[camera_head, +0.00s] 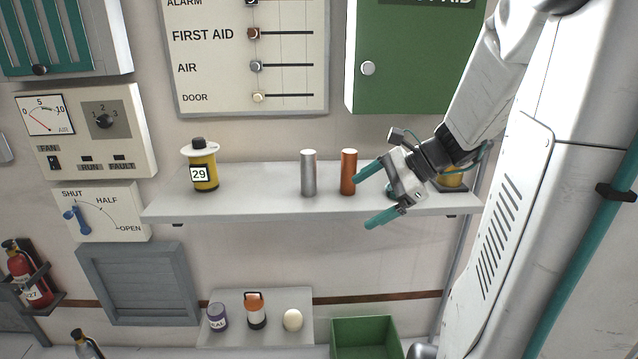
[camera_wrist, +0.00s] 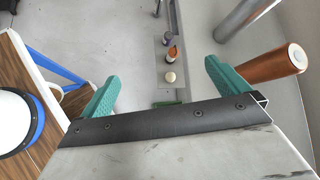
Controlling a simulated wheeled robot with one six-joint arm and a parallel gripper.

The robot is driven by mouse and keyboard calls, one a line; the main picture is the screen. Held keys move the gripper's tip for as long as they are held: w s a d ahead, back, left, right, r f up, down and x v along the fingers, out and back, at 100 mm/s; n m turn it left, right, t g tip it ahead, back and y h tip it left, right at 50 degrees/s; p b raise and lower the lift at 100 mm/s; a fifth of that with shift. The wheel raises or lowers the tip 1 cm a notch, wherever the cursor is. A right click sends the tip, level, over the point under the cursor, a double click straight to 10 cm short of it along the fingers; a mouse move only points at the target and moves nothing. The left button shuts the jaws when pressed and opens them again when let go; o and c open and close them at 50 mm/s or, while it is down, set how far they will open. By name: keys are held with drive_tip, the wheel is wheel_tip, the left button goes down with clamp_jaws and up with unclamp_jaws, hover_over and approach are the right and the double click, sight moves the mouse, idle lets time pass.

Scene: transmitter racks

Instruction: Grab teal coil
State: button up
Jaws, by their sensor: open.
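My gripper (camera_head: 363,203) is open and empty, its two teal fingers spread at the front edge of the wall shelf, just right of and below the copper cylinder. In the wrist view my gripper (camera_wrist: 161,70) has nothing between its fingers. No teal coil shows clearly in either view.
The shelf (camera_head: 240,196) holds a yellow spool marked 29 (camera_head: 205,170), a silver cylinder (camera_head: 308,173), the copper cylinder (camera_head: 348,172) and a yellow object (camera_head: 452,178) partly behind my arm. Below are a purple jar (camera_head: 217,317), an orange-topped bottle (camera_head: 255,312), an egg (camera_head: 292,320) and a green bin (camera_head: 366,325).

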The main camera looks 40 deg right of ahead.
drive_tip(key=s+d+f+m+t+h, duration=0.1)
drive_tip(key=d+m+t, duration=0.1)
drive_tip(key=d+m, duration=0.2)
drive_tip(key=s+d+f+m+t+h, duration=0.1)
drive_tip(key=d+m+t, duration=0.1)
drive_tip(key=d, duration=0.7)
drive_tip(key=s+d+f+m+t+h, duration=0.1)
drive_tip(key=d+m+t+h, duration=0.1)
drive_tip(key=d+m, duration=0.3)
drive_tip(key=shift+d+m, duration=0.3)
drive_tip(key=shift+d, duration=0.8)
drive_tip(key=shift+w+d+f, duration=0.1)
drive_tip(key=shift+d+f, duration=0.1)
drive_tip(key=shift+d, duration=0.1)
drive_tip(key=x, duration=0.7)
drive_tip(key=shift+w+a, duration=0.1)
drive_tip(key=shift+a, duration=0.15)
drive_tip(key=c, duration=1.1)
drive_tip(key=shift+o, duration=0.2)
drive_tip(key=shift+r, duration=0.1)
